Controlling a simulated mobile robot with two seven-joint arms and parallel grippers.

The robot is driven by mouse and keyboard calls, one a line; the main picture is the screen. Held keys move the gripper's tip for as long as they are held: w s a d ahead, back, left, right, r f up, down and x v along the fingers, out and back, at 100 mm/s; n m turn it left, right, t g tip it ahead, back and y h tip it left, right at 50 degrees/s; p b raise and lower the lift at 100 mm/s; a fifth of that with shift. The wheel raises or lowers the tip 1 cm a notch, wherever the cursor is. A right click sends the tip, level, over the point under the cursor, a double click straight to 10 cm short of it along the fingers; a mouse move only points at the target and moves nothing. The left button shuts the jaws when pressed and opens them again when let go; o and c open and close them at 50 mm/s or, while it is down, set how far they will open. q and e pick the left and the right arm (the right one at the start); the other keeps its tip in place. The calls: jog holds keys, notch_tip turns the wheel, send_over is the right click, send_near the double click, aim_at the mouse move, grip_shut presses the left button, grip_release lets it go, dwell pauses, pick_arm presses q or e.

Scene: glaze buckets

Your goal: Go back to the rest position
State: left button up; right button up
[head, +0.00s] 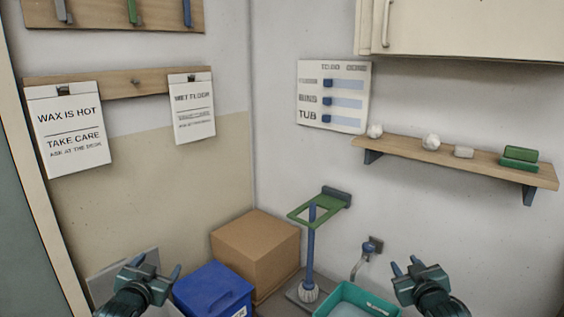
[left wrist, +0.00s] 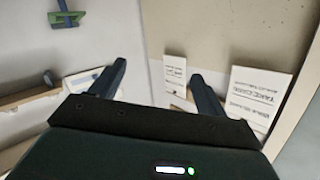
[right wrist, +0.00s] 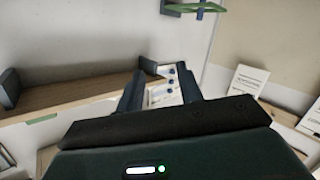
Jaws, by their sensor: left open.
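My left gripper (head: 157,266) is at the lower left of the head view, in front of the wall and left of the blue bin. Its two fingers stand wide apart in the left wrist view (left wrist: 157,82), with nothing between them.
A blue bin (head: 212,287), a cardboard box (head: 255,250) and a teal tub (head: 347,293) stand low. A blue-handled brush (head: 311,245) stands upright through a green holder (head: 298,212). A wooden shelf (head: 450,165) holds small items. A board (head: 334,95) with blue sliders hangs on the wall.

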pick_arm(q)
jog(key=s+d+f+g+h, duration=0.1)
jog(key=s+d+f, duration=0.4)
jog(key=s, duration=0.6)
jog(key=s+d+f+g+h, duration=0.1)
jog(key=s+d+f, duration=0.4)
jog(key=s, duration=0.6)
jog(key=s+d+f+g+h, duration=0.1)
jog(key=s+d+f+g, duration=0.2)
jog(key=s+d+f, duration=0.3)
jog(key=s, duration=0.5)
jog(key=shift+s+f+h, duration=0.25)
jog(key=shift+s+h, duration=0.05)
jog(key=shift+s, duration=0.05)
pick_arm(e)
jog(key=s+a+f+g+y, duration=0.1)
jog(key=s+a+f, duration=0.4)
jog(key=s, duration=0.6)
jog(key=s+a+f+g+y, duration=0.1)
jog(key=s+a+f, duration=0.4)
jog(key=s, duration=0.6)
jog(key=s+a+f+g+y, duration=0.1)
jog(key=s+a+f+g, duration=0.2)
jog(key=s+a+f, duration=0.3)
jog(key=s, duration=0.5)
jog(key=shift+s+f+y, duration=0.25)
jog(key=shift+s+y, duration=0.05)
jog(key=shift+s, duration=0.1)
